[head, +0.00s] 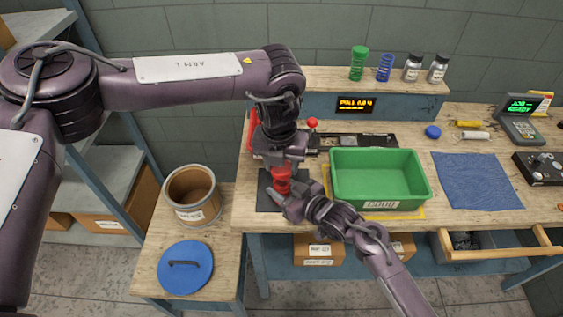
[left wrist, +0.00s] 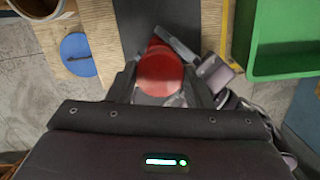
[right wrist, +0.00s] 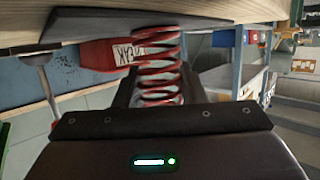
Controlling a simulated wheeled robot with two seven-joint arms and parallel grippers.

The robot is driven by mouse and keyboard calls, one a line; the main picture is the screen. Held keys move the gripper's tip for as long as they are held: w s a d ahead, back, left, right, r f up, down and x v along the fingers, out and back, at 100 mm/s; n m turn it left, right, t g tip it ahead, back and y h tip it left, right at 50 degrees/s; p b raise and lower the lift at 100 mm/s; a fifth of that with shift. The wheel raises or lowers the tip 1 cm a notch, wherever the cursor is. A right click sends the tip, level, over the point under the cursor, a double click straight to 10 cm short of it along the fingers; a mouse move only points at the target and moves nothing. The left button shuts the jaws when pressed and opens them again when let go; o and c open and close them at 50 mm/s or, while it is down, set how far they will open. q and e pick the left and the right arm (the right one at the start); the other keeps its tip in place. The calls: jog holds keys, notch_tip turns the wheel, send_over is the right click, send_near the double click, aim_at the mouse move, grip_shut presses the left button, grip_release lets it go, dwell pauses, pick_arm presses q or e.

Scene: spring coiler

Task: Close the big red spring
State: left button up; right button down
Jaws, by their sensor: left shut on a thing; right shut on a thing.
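The big red spring (head: 283,178) stands on a dark mat (head: 265,203) at the table's left front. My left gripper (head: 283,165) comes down from above and is shut on its top end. In the left wrist view the round red top (left wrist: 160,72) sits between the fingers. My right gripper (head: 279,194) reaches in from the lower right and is shut on the spring's lower part. In the right wrist view the red coils (right wrist: 160,68) show clear gaps between turns. Both grippers partly hide the spring in the head view.
A green bin (head: 378,200) stands just right of the spring. A red-knobbed device (head: 345,141) lies behind. Green (head: 358,63) and blue (head: 385,68) springs stand on the back shelf. An open drawer (head: 495,243) juts out at right. A blue lid (head: 186,267) lies at lower left.

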aim_at(282, 190)
pick_arm(q)
jog(key=shift+f, duration=0.9)
jog(key=shift+f, duration=0.55)
